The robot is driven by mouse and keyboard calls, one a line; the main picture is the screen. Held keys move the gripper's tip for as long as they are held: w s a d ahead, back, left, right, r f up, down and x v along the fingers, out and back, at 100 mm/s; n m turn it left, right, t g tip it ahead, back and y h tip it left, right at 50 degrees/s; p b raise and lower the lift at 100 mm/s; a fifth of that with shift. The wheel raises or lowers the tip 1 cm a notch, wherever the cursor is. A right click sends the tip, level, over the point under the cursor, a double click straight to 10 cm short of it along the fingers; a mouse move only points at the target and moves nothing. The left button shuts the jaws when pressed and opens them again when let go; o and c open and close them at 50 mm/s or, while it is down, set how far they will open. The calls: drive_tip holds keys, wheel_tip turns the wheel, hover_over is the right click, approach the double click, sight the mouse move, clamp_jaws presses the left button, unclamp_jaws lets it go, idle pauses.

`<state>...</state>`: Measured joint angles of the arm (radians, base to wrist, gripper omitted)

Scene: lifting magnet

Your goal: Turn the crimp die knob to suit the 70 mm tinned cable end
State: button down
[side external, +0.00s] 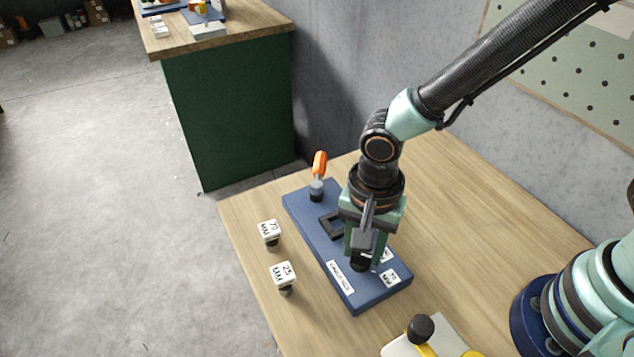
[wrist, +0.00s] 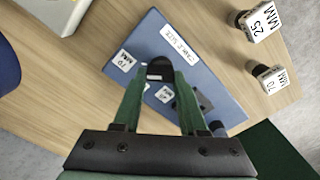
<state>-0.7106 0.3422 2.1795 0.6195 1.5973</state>
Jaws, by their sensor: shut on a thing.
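The crimp die knob (wrist: 160,68) is black and sits on the blue base (side external: 305,215). My gripper (side external: 364,262) points down over the base and is shut on the knob, which its fingers partly hide. In the wrist view, the fingertips (wrist: 161,76) are on either side of the knob. A white 70 MM label (wrist: 125,61) and another label (wrist: 164,94), hard to read, lie near the knob. The cable end marked 70 MM (side external: 271,230) stands on the table left of the base. I cannot tell where the knob points.
A cable end marked 25 MM (side external: 284,273) stands nearer the front than the 70 one. An orange-handled lever (side external: 319,163) rises at the base's far end, with a black square frame (side external: 331,225) between. A yellow and white item with a black knob (side external: 421,328) is at the front edge.

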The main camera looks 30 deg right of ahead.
sight(363, 253)
drive_tip(key=shift+c, duration=2.2)
unclamp_jaws()
drive_tip(key=shift+r, duration=0.1)
wheel_tip(363, 253, up, 12)
